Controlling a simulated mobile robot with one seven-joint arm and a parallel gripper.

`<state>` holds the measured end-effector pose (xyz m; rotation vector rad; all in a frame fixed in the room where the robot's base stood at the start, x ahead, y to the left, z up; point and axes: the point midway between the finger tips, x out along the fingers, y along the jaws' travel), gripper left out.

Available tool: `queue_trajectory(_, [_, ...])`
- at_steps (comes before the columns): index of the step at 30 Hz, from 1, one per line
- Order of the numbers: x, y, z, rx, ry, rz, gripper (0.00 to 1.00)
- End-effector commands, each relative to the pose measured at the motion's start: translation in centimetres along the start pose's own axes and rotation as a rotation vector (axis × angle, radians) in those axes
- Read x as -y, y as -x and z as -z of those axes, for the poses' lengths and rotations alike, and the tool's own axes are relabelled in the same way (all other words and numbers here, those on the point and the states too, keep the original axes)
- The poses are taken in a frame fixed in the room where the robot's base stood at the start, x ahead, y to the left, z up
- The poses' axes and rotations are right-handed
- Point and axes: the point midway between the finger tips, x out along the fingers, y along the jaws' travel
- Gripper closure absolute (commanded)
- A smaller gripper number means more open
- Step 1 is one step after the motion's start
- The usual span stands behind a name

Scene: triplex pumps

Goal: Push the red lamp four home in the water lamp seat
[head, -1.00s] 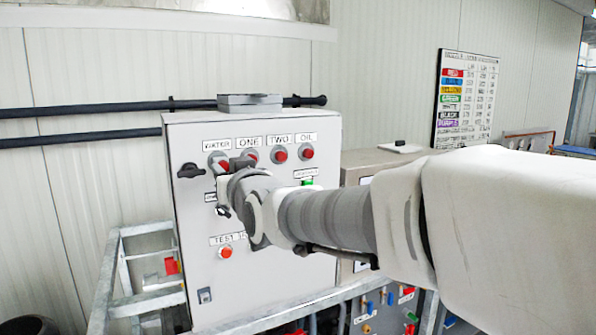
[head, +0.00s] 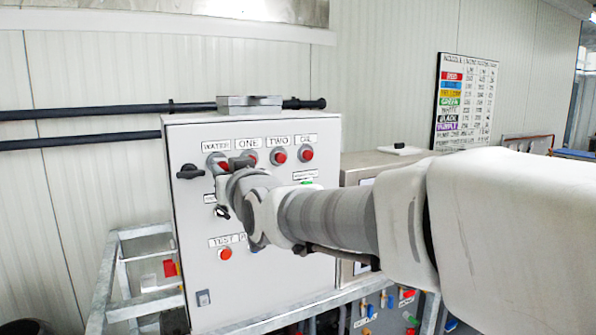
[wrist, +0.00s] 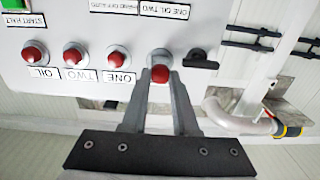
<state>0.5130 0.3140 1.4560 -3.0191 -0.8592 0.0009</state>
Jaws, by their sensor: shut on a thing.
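The red lamp (wrist: 160,74) is between the two fingertips of my gripper (wrist: 160,80) in the wrist view, with the fingers closed on its sides. The lamp is in line with the water lamp seat, whose grey rim (wrist: 159,56) shows just beyond it. I cannot tell how deep the lamp sits in the seat. In the head view the seat (head: 213,158) is under the WATER label, and a bit of the red lamp (head: 225,167) shows at the gripper's tip. My wrist hides much of that spot.
Red lamps ONE (wrist: 117,54), TWO (wrist: 76,54) and OIL (wrist: 35,52) sit in a row beside it on the grey panel (head: 290,225). A black handle (head: 190,171) juts out left of the water seat. Black pipes (head: 90,108) run along the wall.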

Motion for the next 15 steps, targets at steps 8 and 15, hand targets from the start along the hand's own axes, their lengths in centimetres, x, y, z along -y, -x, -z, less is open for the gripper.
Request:
queue_trajectory(8, [0.00,-0.19,0.04,-0.001,0.000,0.000,1.00])
queue_trajectory(15, [-0.02,-0.82,-0.02,0.000,0.000,0.000,1.00])
